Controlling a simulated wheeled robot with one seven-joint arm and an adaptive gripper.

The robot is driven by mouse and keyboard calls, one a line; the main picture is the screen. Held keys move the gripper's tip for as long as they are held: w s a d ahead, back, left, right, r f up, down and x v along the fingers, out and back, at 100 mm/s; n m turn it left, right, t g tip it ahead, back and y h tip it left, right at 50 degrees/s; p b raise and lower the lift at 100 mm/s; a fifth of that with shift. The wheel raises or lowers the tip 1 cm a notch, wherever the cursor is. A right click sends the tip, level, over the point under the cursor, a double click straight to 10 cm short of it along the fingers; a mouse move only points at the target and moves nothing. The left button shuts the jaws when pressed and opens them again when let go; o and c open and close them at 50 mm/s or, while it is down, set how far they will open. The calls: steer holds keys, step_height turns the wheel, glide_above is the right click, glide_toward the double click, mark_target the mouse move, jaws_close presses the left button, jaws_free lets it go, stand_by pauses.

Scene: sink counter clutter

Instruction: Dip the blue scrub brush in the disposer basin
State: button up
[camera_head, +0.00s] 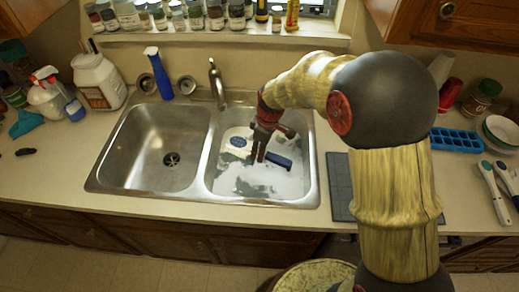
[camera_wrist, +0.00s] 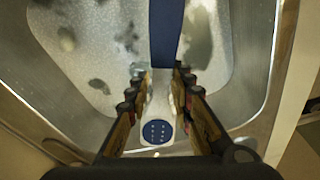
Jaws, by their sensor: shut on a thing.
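The blue scrub brush has a dark blue handle (camera_head: 279,159) and a pale part with a blue dotted patch (camera_wrist: 157,131). It lies low in the right basin (camera_head: 308,176) of the double sink. My gripper (camera_head: 258,160) reaches down into that basin and is shut on the brush. In the wrist view the fingers (camera_wrist: 162,78) are on either side of it, with the blue handle running away between them. I cannot tell whether the brush touches the basin floor. The left basin (camera_head: 150,133) is empty and shows a dark drain (camera_head: 171,159).
The faucet (camera_head: 216,83) stands behind the divider between the basins. A blue spray bottle (camera_head: 158,73) and a white jug (camera_head: 98,82) stand behind and left. A dark mat (camera_head: 340,187) and a blue ice tray (camera_head: 456,140) lie to the right. The right basin floor is whitish with grey patches.

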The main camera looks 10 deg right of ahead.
steer(key=shift+f+b, duration=5.1)
steer(key=shift+f, duration=3.35)
steer(key=shift+s, duration=0.1)
steer(key=shift+s+d, duration=0.1)
steer(key=shift+s, duration=0.35)
steer(key=shift+w, duration=0.15)
steer(key=shift+w, duration=0.4)
steer(key=shift+s, duration=0.15)
steer(key=shift+s, duration=0.45)
